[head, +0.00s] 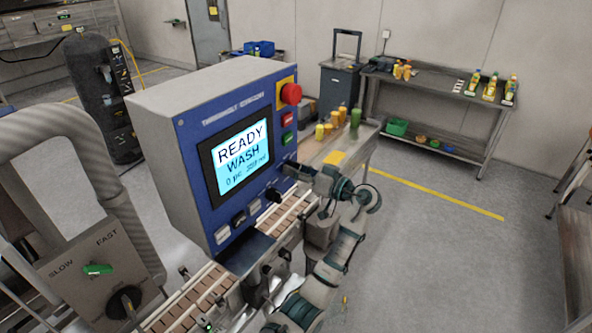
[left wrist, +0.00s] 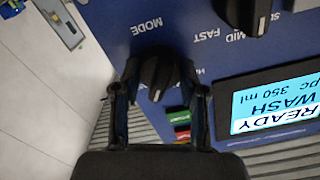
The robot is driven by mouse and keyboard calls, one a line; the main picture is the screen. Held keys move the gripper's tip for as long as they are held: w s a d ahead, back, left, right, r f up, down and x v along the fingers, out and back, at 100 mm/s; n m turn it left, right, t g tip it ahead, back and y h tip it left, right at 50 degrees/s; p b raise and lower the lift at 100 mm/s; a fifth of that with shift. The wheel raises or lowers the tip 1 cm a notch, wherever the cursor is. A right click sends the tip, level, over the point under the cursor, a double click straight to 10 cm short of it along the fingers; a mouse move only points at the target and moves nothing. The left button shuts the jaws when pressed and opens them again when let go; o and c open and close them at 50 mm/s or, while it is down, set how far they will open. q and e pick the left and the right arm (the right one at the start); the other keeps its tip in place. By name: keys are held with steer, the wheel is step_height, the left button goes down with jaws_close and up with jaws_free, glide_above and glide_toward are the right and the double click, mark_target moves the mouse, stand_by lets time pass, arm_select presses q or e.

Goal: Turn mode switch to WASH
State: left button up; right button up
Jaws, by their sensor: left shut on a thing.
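In the head view the gripper (head: 292,171) is at the panel's lower right edge and hides the switch. The screen (head: 241,158) reads READY and WASH, with a smaller line below; it also shows upside down in the left wrist view (left wrist: 275,105). The knob's position labels are mostly covered by the fingers. My right gripper is not in view.
A second black knob (head: 272,194) marked SLOW, MID and FAST in the wrist view sits close to the gripper. A red emergency button (head: 291,94) is above it. A conveyor (head: 205,285) runs below the panel. A bottle table (head: 345,150) stands behind.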

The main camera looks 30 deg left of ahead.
arm_select(q)
steer(key=shift+w+r+m, duration=0.1)
steer(key=shift+r+m, duration=0.15)
steer(key=shift+m, duration=0.85)
steer(key=o, duration=0.9)
steer(key=shift+o, duration=1.2)
steer(key=shift+w+d+f, duration=0.1)
steer(key=shift+w+f, duration=0.05)
steer(key=shift+d, duration=0.2)
steer(key=d, duration=1.2)
steer(key=shift+s, duration=0.4)
